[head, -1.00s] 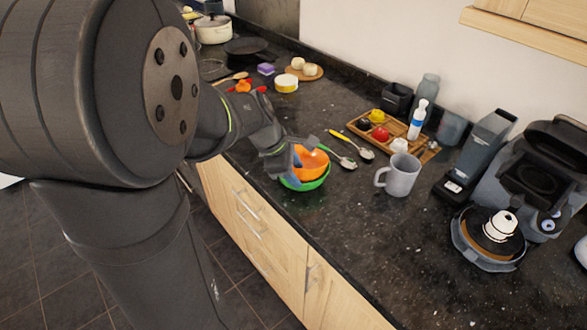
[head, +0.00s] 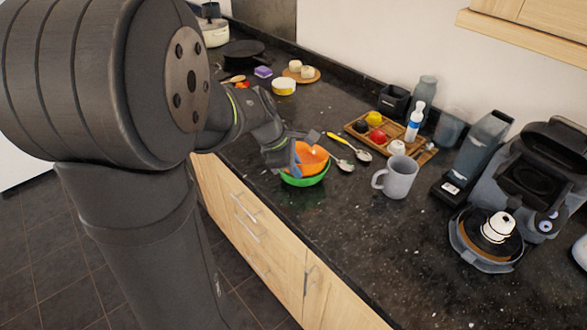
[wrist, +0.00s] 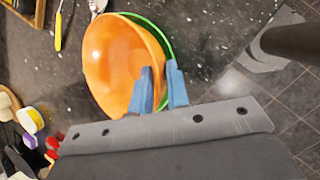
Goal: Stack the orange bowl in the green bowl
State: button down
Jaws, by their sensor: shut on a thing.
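The orange bowl (head: 313,157) is over and partly inside the green bowl (head: 308,180), and it looks tilted. My gripper (head: 296,158) is shut on the orange bowl's near-side wall. In the wrist view, the blue fingertips (wrist: 161,88) are on either side of the rim of the orange bowl (wrist: 112,62). The green bowl (wrist: 160,30) shows there only as a thin rim beyond the orange one. Whether the orange bowl touches the green bowl's bottom is hidden.
A grey mug (head: 397,177) stands to the right of the bowls. Two spoons (head: 345,163) lie close behind them. A wooden tray (head: 385,143) with small items is farther back, and a coffee machine (head: 525,180) is at the right. The counter's front edge is close to the bowls.

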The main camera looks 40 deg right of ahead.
jog(key=c, duration=1.3)
grip_release()
jog(key=v, duration=1.7)
jog(key=shift+a+r, duration=0.1)
jog(key=shift+r, duration=0.05)
jog(key=x, duration=1.7)
